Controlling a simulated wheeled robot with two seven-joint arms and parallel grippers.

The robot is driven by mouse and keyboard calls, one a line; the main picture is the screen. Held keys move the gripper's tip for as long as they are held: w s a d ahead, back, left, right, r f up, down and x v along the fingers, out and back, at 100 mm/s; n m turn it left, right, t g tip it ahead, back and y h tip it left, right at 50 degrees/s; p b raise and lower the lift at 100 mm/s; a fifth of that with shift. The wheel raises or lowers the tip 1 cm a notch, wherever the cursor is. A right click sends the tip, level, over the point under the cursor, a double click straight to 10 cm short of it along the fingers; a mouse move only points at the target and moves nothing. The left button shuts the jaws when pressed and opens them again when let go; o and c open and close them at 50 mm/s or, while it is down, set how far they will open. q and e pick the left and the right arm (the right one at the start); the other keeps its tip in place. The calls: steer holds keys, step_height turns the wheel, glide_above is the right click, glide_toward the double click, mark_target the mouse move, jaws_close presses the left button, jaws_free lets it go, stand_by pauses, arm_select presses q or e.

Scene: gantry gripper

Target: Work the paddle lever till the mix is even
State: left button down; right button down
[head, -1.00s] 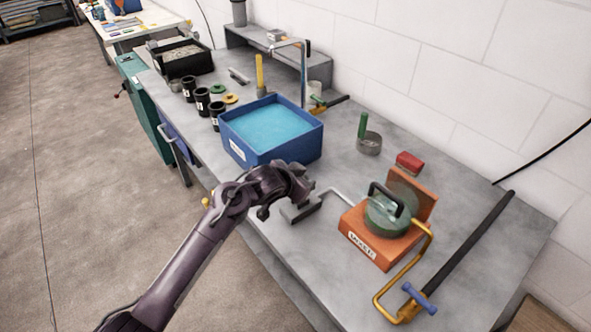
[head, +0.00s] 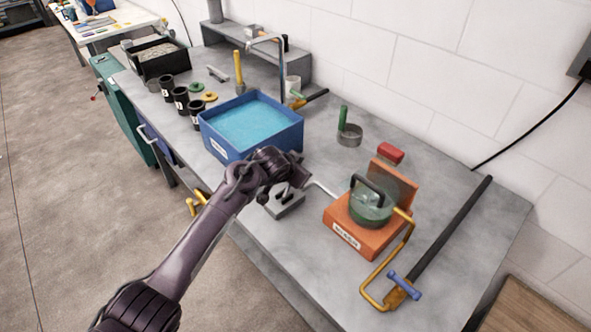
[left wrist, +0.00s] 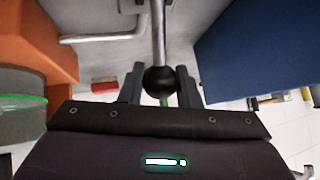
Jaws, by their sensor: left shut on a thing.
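The paddle lever shows in the left wrist view as a metal rod (left wrist: 158,35) ending in a black ball knob (left wrist: 160,80). My left gripper (left wrist: 161,88) has its fingers on either side of the knob and is shut on it. In the head view my left gripper (head: 292,168) is above a small grey base (head: 287,206), and hides the knob. The orange mixer box (head: 345,240) is to the right, with a round green drum (head: 371,209) and black handle on top. A bent metal rod (head: 322,188) runs between gripper and mixer. My right gripper is out of view.
A blue bin (head: 226,150) of light-blue material is just behind my left gripper. A yellow crank (head: 375,275) and long black bar (head: 450,235) are right of the mixer. A red block (head: 390,153) and a green-handled cup (head: 349,137) are behind it.

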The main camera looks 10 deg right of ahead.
arm_select(q)
steer(key=shift+d+f, duration=0.1)
steer(key=shift+d, duration=0.1)
steer(key=c, duration=1.5)
jaws_free()
steer(key=o, duration=0.4)
steer(key=shift+w+d+f, duration=0.1)
steer(key=shift+d, duration=0.05)
steer(key=v, duration=0.8)
steer(key=shift+b, duration=0.35)
steer(key=shift+f, duration=0.1)
steer(key=shift+o, duration=0.2)
